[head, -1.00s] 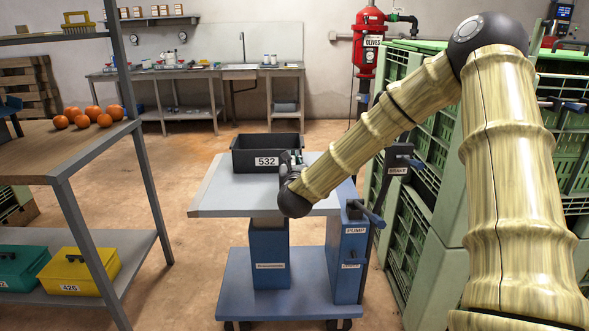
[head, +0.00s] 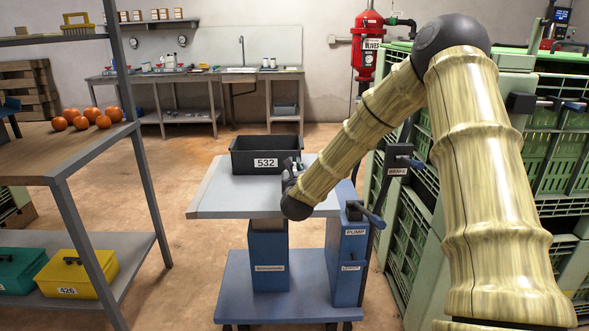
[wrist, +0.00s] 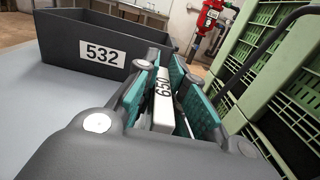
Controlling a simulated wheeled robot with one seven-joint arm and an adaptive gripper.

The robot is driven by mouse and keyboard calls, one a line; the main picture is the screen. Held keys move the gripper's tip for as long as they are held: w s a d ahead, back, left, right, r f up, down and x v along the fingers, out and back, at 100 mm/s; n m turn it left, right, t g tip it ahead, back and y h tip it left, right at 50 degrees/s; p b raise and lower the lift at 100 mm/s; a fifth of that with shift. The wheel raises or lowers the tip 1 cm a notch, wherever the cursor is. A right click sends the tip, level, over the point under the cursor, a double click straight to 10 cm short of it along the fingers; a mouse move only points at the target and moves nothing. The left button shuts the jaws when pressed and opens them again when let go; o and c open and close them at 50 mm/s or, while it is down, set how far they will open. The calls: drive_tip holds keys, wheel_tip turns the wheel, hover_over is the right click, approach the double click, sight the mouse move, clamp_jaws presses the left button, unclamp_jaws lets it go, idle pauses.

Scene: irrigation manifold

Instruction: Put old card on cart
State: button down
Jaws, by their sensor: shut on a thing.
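A white card marked 650 (wrist: 163,98) stands between the teal pads of my gripper (wrist: 172,80) in the wrist view. My gripper is shut on it. In the head view my gripper (head: 293,166) is over the right part of the cart top, beside the black bin; the card is too small there to make out. The cart (head: 225,199) has a pale grey top on blue columns and a blue base. I cannot tell whether the card touches the cart top.
The black bin marked 532 (head: 265,163) sits on the cart's back part and also shows in the wrist view (wrist: 85,52). The cart top is clear at front left. Green crates (head: 405,225) stand close on the right. A shelf with oranges (head: 82,121) is on the left.

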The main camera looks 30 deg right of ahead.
drive_tip(key=shift+f, duration=0.2)
drive_tip(key=c, duration=1.5)
unclamp_jaws()
drive_tip(key=shift+r, duration=0.1)
